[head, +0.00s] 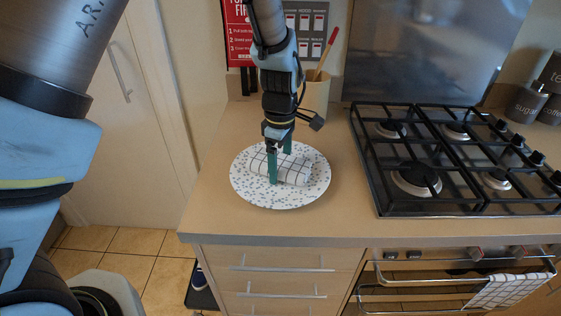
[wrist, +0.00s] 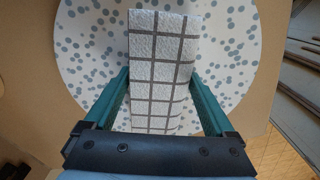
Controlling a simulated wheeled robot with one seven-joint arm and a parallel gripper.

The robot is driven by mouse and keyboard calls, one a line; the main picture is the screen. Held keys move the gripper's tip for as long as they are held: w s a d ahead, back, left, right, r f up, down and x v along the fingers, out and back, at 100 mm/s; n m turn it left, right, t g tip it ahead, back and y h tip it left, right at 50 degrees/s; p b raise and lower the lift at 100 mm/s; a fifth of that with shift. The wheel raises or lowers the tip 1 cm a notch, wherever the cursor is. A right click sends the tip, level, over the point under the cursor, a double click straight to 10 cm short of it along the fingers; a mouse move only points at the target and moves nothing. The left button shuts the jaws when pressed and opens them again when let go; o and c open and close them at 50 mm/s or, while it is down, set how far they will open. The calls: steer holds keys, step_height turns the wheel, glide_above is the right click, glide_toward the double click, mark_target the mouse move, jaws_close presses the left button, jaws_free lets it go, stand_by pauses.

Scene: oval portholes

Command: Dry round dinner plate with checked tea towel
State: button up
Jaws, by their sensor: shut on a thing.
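The round dinner plate (head: 255,195) is white with grey-blue speckles and lies flat on the counter left of the hob. The checked tea towel (head: 298,168), white with dark grid lines, is folded or rolled on top of the plate. My gripper (head: 279,166) points down over the plate, its green fingers shut on the towel. In the wrist view the towel (wrist: 160,60) runs between the two fingers (wrist: 160,90), with the speckled plate (wrist: 90,50) beneath it. The towel's underside and its contact with the plate are hidden.
A black gas hob (head: 455,160) stands right of the plate. A beige container (head: 316,95) with a red-handled utensil is behind it. Another checked cloth (head: 508,289) hangs on the oven rail. The counter's front edge (head: 285,240) is close to the plate.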

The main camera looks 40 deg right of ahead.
steer(key=shift+s+d+f, duration=0.1)
steer(key=shift+s+d, duration=0.05)
steer(key=shift+d, duration=0.15)
steer(key=shift+a+p, duration=0.5)
steer(key=shift+p, duration=0.05)
steer(key=shift+d+r, duration=0.25)
steer(key=shift+d, duration=0.05)
steer(key=shift+d+f+p, duration=0.15)
steer(key=shift+d+p, duration=0.05)
steer(key=shift+p, duration=0.15)
steer(key=shift+a+f, duration=0.1)
steer(key=shift+a, duration=0.4)
steer(key=shift+d+p, duration=0.5)
steer(key=shift+p, duration=0.05)
steer(key=shift+a, duration=0.5)
steer(key=shift+d+p, duration=0.3)
steer(key=shift+d, duration=0.2)
steer(key=shift+a, duration=0.5)
steer(key=shift+d, duration=0.5)
